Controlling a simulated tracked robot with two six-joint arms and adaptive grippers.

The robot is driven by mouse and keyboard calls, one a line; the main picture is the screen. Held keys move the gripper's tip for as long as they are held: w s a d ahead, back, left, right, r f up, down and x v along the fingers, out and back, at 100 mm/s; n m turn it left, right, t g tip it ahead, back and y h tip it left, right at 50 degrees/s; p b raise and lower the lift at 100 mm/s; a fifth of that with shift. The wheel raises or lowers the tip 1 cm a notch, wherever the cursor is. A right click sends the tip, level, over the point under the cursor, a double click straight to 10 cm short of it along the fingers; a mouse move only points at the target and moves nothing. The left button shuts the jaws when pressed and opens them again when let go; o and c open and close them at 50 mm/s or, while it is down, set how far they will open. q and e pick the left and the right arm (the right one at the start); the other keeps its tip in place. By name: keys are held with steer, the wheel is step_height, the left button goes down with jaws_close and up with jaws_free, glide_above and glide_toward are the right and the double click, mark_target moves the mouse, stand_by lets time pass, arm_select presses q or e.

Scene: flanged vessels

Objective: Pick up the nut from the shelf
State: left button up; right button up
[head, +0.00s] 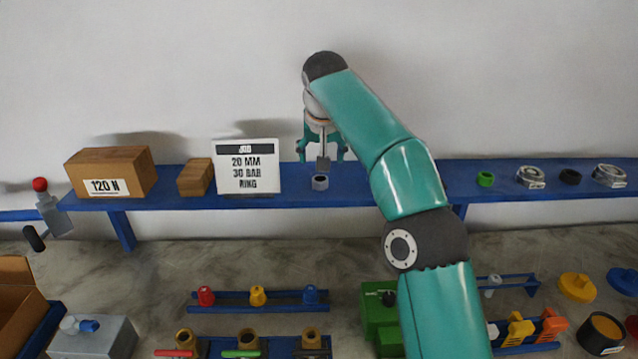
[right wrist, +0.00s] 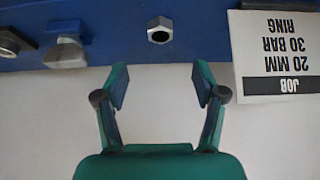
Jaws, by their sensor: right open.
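The nut is a small grey metal hex nut (head: 320,183) with a dark round hole. It lies on the blue shelf (head: 285,199) just right of the job card in the head view. In the right wrist view the nut (right wrist: 160,30) sits near the shelf's edge, beyond the fingertips and centred between them. My right gripper (head: 322,152) is over the shelf by the nut. The right wrist view shows its two fingers (right wrist: 160,85) spread apart with nothing between them. It is not touching the nut. My left gripper is not in view.
The job card (head: 247,168) stands close beside the nut. A grey part (right wrist: 66,52) lies on the nut's other side in the right wrist view. Rings (head: 530,176) sit on the right shelf. My right arm hides some shelf.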

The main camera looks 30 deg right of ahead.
mark_target(320, 179)
steer(key=x, duration=0.4)
steer(key=shift+w+d+f, duration=0.1)
steer(key=shift+w+f, duration=0.1)
steer(key=shift+f, duration=0.1)
steer(key=shift+x, duration=2.9)
steer(key=c, duration=1.3)
